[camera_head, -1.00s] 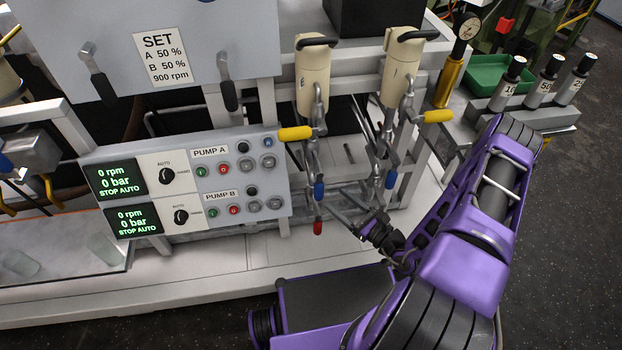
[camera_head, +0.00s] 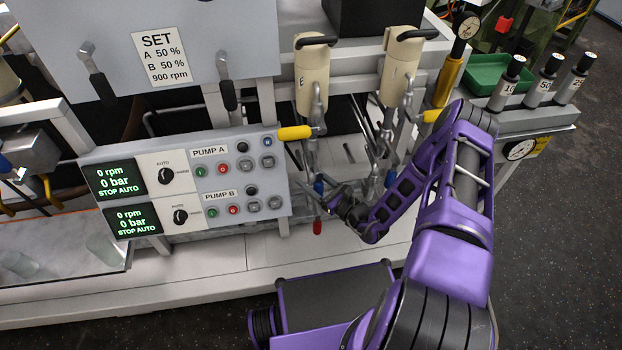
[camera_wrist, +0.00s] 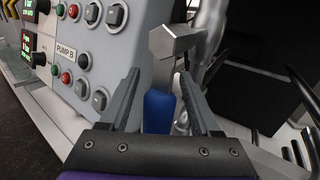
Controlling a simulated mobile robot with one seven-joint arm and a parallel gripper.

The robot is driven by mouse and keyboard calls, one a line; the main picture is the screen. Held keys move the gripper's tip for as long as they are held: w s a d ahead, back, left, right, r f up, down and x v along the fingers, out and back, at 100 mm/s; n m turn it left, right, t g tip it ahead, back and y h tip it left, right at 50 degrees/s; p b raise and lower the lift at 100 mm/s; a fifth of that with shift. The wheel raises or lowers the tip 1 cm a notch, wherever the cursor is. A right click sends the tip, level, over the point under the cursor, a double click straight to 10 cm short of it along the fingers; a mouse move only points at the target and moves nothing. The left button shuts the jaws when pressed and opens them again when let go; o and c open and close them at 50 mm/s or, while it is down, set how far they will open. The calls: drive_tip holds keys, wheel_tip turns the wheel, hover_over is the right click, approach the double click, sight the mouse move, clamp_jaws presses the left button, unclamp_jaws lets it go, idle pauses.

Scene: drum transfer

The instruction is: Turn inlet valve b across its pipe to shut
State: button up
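My gripper (camera_wrist: 158,80) is open in the wrist view. Its two fingers stand on either side of a blue valve handle (camera_wrist: 158,112), with a gap on each side. The handle hangs down below a metal fitting (camera_wrist: 173,42). In the head view my gripper (camera_head: 325,198) is at the left blue handle (camera_head: 318,186), below the left cream canister. A yellow handle (camera_head: 295,133) points sideways above it, and a red handle (camera_head: 317,228) hangs below. The right yellow handle (camera_head: 431,116) is partly hidden by my arm. No readable label shows which handle is inlet valve b.
The pump panel (camera_head: 185,180) stands close to the left of the gripper; it also shows in the wrist view (camera_wrist: 95,50). Two cream canisters (camera_head: 312,80) and metal pipes are above and behind. The white ledge (camera_head: 200,275) is clear.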

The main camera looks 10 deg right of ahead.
clamp_jaws()
idle(1.2)
